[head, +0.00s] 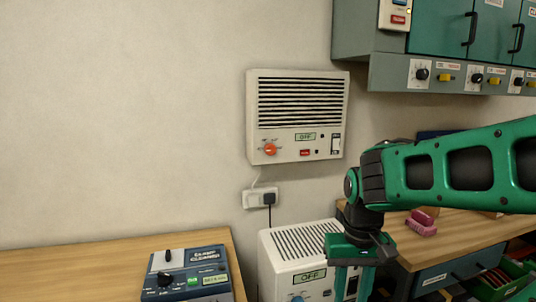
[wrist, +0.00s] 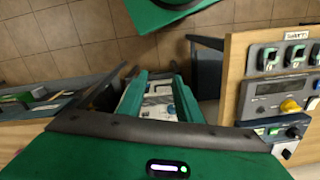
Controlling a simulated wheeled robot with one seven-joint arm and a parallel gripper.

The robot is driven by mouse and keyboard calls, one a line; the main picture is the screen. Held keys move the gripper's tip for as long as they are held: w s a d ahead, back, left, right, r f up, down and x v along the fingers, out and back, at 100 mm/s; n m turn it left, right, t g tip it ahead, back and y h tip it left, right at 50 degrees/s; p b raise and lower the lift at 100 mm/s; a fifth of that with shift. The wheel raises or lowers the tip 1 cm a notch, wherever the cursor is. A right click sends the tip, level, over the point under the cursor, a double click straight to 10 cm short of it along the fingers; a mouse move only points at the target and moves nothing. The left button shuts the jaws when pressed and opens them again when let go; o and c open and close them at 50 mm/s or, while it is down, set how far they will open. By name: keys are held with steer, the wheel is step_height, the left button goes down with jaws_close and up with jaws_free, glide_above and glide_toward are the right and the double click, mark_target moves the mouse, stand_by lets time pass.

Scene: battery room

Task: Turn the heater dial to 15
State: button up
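A white wall heater (head: 297,115) hangs in the middle of the head view. It has an orange dial (head: 270,149) at its lower left and a small display reading OFF (head: 305,136). A second white heater (head: 290,250) stands below it, with its own OFF display (head: 311,276) and a blue dial (head: 297,297) cut by the lower edge. The dial numbers are too small to read. My gripper (head: 352,284) points down in front of the lower heater's right side, its tips hidden or cut off. In the wrist view my gripper (wrist: 160,80) is open and empty, with white casing beyond its fingers.
A wooden bench (head: 110,270) at left carries a dark blue device (head: 187,274). A socket with a plug (head: 258,198) is between the heaters. A bench (head: 460,235) with a pink brush (head: 421,223) is at right. Green cabinets (head: 440,28) hang upper right.

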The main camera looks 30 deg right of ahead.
steer(key=o, duration=0.5)
steer(key=shift+s+r, duration=0.1)
steer(key=shift+s, duration=0.1)
steer(key=shift+d+r+t, duration=0.15)
steer(key=shift+d+t, duration=0.05)
steer(key=shift+t, duration=0.1)
steer(key=n+t+h, duration=0.5)
steer(key=n+t, duration=0.1)
steer(key=t, duration=1.1)
glide_toward(271, 150)
steer(key=x, duration=0.8)
steer(key=shift+w, duration=0.15)
